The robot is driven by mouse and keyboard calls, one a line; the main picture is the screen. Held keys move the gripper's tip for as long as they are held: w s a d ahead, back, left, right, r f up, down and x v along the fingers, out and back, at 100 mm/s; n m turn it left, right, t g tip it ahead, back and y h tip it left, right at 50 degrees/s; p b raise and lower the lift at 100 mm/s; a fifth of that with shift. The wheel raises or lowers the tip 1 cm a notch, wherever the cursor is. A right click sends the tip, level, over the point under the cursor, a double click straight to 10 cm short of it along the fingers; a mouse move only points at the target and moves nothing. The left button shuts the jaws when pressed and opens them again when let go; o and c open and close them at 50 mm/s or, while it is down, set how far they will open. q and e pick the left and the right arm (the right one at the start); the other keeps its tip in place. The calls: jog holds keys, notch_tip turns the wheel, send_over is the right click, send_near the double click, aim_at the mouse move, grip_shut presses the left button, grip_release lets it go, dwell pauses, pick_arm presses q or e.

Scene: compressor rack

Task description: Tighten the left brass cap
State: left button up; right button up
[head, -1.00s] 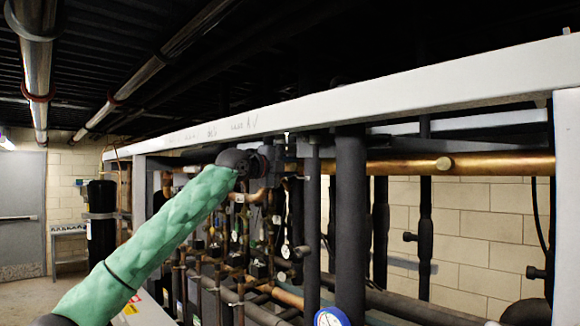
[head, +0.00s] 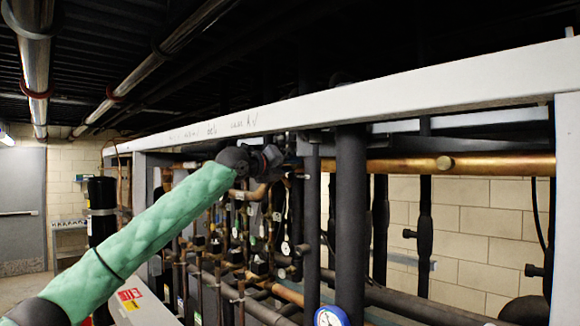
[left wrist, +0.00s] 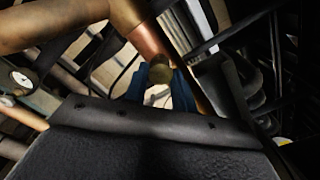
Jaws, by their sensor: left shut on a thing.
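My left gripper (head: 272,156) is up at the pipework under the white beam, at the end of my green-sleeved arm. In the left wrist view, its blue fingers (left wrist: 158,92) are shut on a small dull brass cap (left wrist: 160,70), which sits at the end of a copper pipe stub. In the head view this cap is hidden behind the gripper and wrist. My right gripper is in neither view.
The white beam (head: 400,98) runs just above the gripper. A dark insulated vertical pipe (head: 350,220) stands to its right. Thin copper pipes and tags crowd the space below. A pressure gauge (left wrist: 22,78) shows at left in the wrist view, and a blue-rimmed gauge (head: 330,317) in the head view.

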pick_arm(q)
jog(key=shift+f+m, duration=0.25)
jog(key=shift+m, duration=0.05)
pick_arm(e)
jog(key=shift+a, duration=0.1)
pick_arm(q)
jog(key=o, duration=0.9)
jog(key=shift+c, duration=0.2)
jog(key=shift+o, duration=0.7)
jog(key=shift+r, duration=0.1)
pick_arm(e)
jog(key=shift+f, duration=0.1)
pick_arm(q)
jog(key=b+v, duration=0.4)
jog(key=v, duration=0.3)
jog(key=shift+s+a+b, duration=0.3)
jog(key=shift+b, duration=0.1)
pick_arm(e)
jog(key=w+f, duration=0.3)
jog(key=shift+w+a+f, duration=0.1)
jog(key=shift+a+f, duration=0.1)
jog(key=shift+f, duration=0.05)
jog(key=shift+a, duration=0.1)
